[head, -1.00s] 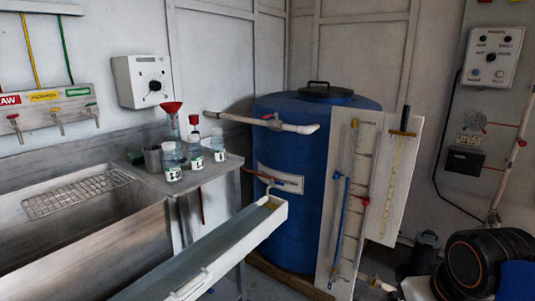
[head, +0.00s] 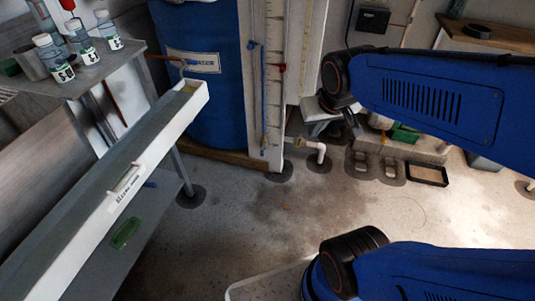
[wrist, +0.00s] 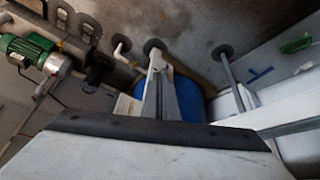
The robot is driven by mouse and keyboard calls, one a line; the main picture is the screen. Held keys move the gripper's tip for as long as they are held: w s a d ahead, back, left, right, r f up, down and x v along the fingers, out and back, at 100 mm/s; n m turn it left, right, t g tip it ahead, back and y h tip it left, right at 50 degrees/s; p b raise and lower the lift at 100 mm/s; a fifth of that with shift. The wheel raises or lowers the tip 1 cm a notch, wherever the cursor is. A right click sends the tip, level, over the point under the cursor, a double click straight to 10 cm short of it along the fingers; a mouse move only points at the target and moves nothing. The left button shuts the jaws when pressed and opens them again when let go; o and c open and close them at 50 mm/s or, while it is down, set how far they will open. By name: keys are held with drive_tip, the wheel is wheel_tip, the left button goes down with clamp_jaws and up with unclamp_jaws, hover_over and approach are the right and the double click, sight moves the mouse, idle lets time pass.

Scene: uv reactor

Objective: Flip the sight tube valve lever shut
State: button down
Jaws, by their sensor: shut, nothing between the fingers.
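The sight tube (head: 263,105) is a thin blue upright line on a pale board (head: 246,120) with a graduated strip, in front of the blue barrel (head: 215,90). A small red piece (head: 279,67) sticks out sideways to the right of the tube, and a small blue piece (head: 251,44) sits at its upper end. I cannot tell for sure which is the valve lever. The lever cannot be made out in the wrist view.
A long white trough (head: 125,185) slopes across the left, by a bench with labelled bottles (head: 108,30). White pipe (head: 318,148) rises from the floor right of the board. A black tray (head: 427,175) lies at right. The middle floor is clear.

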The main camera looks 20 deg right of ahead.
sight(262, 153)
drive_tip(key=w+d+f+m+t, duration=0.1)
drive_tip(key=w+d+f, duration=0.2)
drive_tip(key=w+f, duration=0.7)
drive_tip(key=w+d+f+m, duration=0.1)
drive_tip(key=w+d+f, duration=0.35)
drive_tip(key=w, duration=0.95)
drive_tip(key=w+f+m+y, duration=0.1)
drive_tip(key=w+f, duration=0.2)
drive_tip(key=f, duration=0.6)
drive_tip(key=w+a+f+m+y, duration=0.1)
drive_tip(key=w+f, duration=0.1)
drive_tip(key=f, duration=0.8)
drive_tip(key=w+f+t, duration=0.1)
drive_tip(key=w+f, duration=0.2)
drive_tip(key=f, duration=0.7)
drive_tip(key=shift+w+a+m+y, duration=0.25)
drive_tip(key=shift+w+m+y, duration=0.1)
drive_tip(key=shift+m+y, duration=0.05)
drive_tip(key=shift+f, duration=0.1)
drive_tip(key=w+a+f, duration=0.4)
drive_tip(key=w+f, duration=0.4)
drive_tip(key=shift+a, duration=0.4)
